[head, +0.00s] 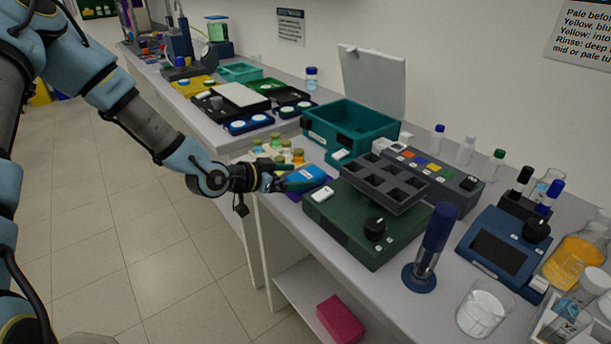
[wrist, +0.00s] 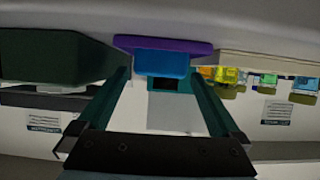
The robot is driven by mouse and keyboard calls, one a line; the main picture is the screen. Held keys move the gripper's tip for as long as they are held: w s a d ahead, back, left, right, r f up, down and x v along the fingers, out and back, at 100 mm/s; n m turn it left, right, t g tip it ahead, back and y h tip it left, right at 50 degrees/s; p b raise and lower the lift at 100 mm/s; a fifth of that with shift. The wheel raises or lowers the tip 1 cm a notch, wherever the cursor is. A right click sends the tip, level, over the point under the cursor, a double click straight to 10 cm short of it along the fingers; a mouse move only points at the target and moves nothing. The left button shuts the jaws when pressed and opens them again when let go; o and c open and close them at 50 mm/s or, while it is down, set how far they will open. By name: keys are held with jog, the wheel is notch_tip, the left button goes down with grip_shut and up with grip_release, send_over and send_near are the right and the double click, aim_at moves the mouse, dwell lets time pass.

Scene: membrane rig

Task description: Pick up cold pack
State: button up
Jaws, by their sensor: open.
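The cold pack (head: 309,173) looks like a bright blue pack with pale lettering. It lies on a purple pad (head: 322,188) near the bench's front edge. My gripper (head: 287,181) is just left of it at bench height, its fingers pointing at the pack. In the wrist view, which looks upside down, the blue pack (wrist: 162,64) appears between the tips of my two spread teal fingers (wrist: 160,76). The purple pad (wrist: 140,42) shows beside it. The jaws are open and empty. I cannot tell whether the fingertips flank the pack or stop short of it.
A green box with a knob (head: 347,225) stands close right of the pad. A teal bin (head: 352,126) with a raised lid is behind. A crimson block (head: 340,318) lies on the lower shelf.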

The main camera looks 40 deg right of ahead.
aim_at(305, 175)
jog(key=shift+p+x, duration=0.7)
jog(key=shift+x, duration=1.1)
jog(key=shift+c, duration=0.4)
jog(key=c, duration=1.4)
jog(key=shift+c, duration=0.2)
jog(key=shift+r, duration=0.1)
